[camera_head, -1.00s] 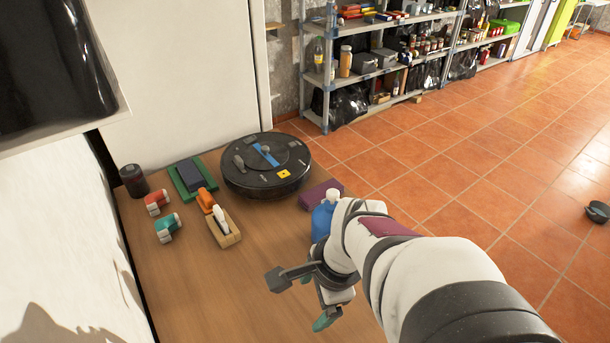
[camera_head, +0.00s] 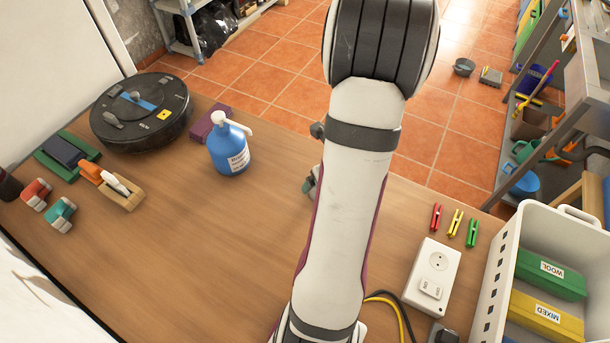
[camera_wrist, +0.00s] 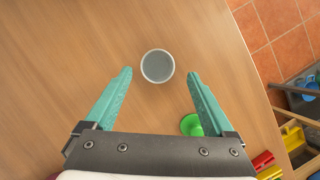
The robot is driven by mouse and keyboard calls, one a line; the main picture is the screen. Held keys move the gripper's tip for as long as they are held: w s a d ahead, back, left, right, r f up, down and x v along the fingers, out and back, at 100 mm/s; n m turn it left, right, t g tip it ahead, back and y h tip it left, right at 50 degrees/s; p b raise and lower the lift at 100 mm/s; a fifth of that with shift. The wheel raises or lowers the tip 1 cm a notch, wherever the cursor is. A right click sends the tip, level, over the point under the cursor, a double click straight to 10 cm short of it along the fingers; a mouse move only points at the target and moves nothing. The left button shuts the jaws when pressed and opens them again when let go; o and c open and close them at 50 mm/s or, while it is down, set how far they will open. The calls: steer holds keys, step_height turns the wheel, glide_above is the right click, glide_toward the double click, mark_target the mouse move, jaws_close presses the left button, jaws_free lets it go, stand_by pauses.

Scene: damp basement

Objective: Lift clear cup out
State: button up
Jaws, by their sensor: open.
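A round cup (camera_wrist: 157,66) with a pale rim and a grey-looking inside stands on the wooden table in the wrist view, seen from above. My gripper (camera_wrist: 160,73) is open, its two teal fingers pointing toward the cup with one tip on each side. The cup appears between and slightly ahead of the tips; no contact shows. A green round piece (camera_wrist: 193,125) lies near the right finger, partly covered by it. In the head view my arm hides the cup and most of my gripper; only small parts show at the arm's left edge.
A blue bottle (camera_head: 229,150), a purple block (camera_head: 210,122) and a black round robot vacuum (camera_head: 140,112) stand to the left. Clothespins (camera_head: 455,222), a white socket box (camera_head: 433,275) and a white crate (camera_head: 490,285) are at right. The table's middle-left is clear.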

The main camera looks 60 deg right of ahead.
steer(key=x, duration=0.5)
steer(key=shift+w+a+f, duration=0.1)
steer(key=shift+w, duration=0.05)
jaws_close()
stand_by(0.4)
steer(key=shift+r, duration=0.5)
step_height(320, 180, up, 3)
steer(key=shift+r, duration=0.1)
steer(key=s+r, duration=0.7)
steer(key=s, duration=0.4)
steer(key=shift+s+a, duration=0.35)
steer(key=shift+a, duration=0.1)
steer(key=shift+f, duration=0.1)
